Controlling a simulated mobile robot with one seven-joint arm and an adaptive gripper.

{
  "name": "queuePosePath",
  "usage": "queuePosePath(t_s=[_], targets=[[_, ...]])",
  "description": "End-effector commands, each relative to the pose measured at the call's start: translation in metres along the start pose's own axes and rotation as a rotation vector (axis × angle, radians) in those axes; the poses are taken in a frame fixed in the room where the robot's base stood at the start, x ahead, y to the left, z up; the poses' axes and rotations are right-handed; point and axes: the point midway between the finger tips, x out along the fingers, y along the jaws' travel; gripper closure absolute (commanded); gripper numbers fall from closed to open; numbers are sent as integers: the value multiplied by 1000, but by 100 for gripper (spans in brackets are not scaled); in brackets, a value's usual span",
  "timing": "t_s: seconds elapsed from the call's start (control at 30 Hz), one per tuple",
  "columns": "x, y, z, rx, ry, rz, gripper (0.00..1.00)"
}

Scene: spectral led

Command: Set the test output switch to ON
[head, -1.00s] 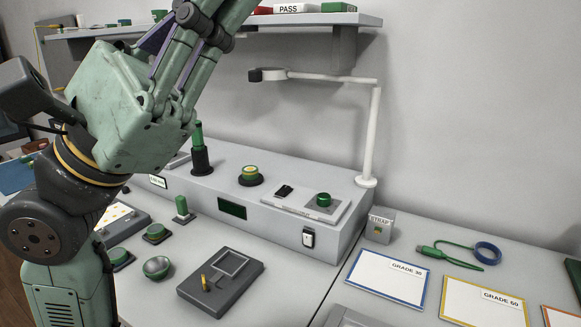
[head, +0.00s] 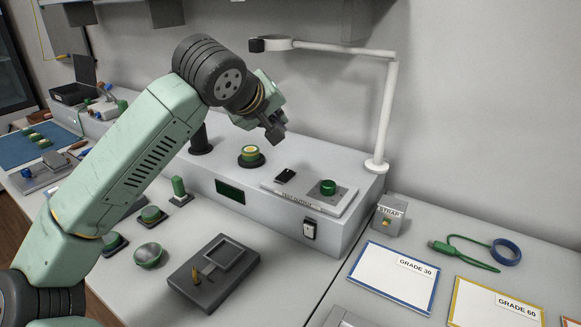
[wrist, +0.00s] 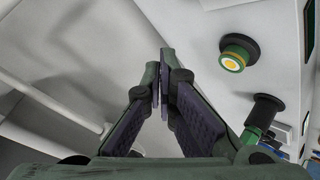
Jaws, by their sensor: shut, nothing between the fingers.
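A raised grey console (head: 265,211) carries a "TEST OUTPUT" label (head: 297,197) on the front edge of a pale plate. On that plate are a small black switch (head: 285,176) and a green knob (head: 328,187). A black-and-white rocker switch (head: 309,228) is on the console's front face, below the label. I cannot read the position of either switch. My gripper is above the rear of the console, left of the plate, apart from both switches; its fingers are mostly hidden in the head view. In the wrist view my gripper (wrist: 162,84) is shut and empty.
A white lamp (head: 378,125) stands at the console's right rear, its arm reaching over it. A green-and-yellow button (head: 251,156) and a dark post (head: 200,141) stand on the console. A grey fixture (head: 213,272) lies in front. Grade cards (head: 396,277) lie right.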

Motion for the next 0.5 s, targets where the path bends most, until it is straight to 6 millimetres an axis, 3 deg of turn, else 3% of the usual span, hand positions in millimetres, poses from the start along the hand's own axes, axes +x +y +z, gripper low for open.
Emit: queuePosePath(t_s=[0.5], targets=[[7,-5,6,-2,-2,3,100]])
